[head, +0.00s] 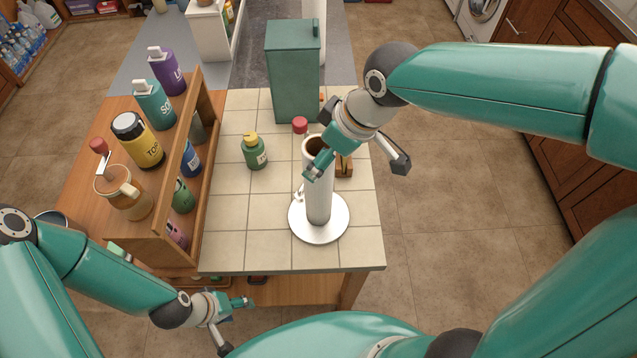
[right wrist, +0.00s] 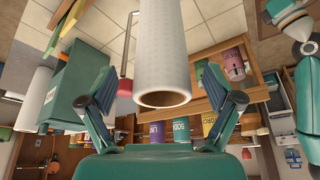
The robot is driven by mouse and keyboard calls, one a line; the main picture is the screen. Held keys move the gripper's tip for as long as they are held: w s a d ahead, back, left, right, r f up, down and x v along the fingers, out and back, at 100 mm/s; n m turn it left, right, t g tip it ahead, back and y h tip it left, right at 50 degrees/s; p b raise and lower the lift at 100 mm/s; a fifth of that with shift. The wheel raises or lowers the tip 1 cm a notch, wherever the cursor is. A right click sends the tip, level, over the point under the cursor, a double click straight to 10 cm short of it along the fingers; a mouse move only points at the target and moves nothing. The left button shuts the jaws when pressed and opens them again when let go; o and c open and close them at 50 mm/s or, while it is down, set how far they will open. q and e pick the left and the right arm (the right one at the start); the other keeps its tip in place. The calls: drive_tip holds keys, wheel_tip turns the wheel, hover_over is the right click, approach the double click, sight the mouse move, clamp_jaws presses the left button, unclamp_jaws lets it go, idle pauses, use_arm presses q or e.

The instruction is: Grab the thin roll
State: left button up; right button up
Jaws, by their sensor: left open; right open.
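A thin white paper roll (head: 319,195) stands upright on a round white base (head: 335,228) near the front of the tiled counter. Its brown hollow core shows at the top. My right gripper (head: 357,167) is open by the roll's upper part; one finger overlaps the roll in the head view. In the right wrist view the roll (right wrist: 162,50) appears between the spread fingers of the right gripper (right wrist: 165,90), with a gap on both sides. My left gripper (head: 235,325) is open and empty, low in front of the counter.
A tall green box (head: 292,75) is behind. A wooden shelf (head: 190,165) with several bottles borders the left side. The counter's right edge is close to the roll.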

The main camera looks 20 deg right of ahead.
sight(319, 187)
drive_tip(key=x, duration=0.2)
drive_tip(key=p+x, duration=0.1)
drive_tip(key=x, duration=0.1)
drive_tip(key=shift+s+d+f, duration=0.15)
drive_tip(key=shift+s+f, duration=0.05)
drive_tip(key=shift+s, duration=0.1)
drive_tip(key=shift+w+f, duration=0.2)
drive_tip(key=shift+f, duration=0.25)
drive_tip(key=c, duration=1.3)
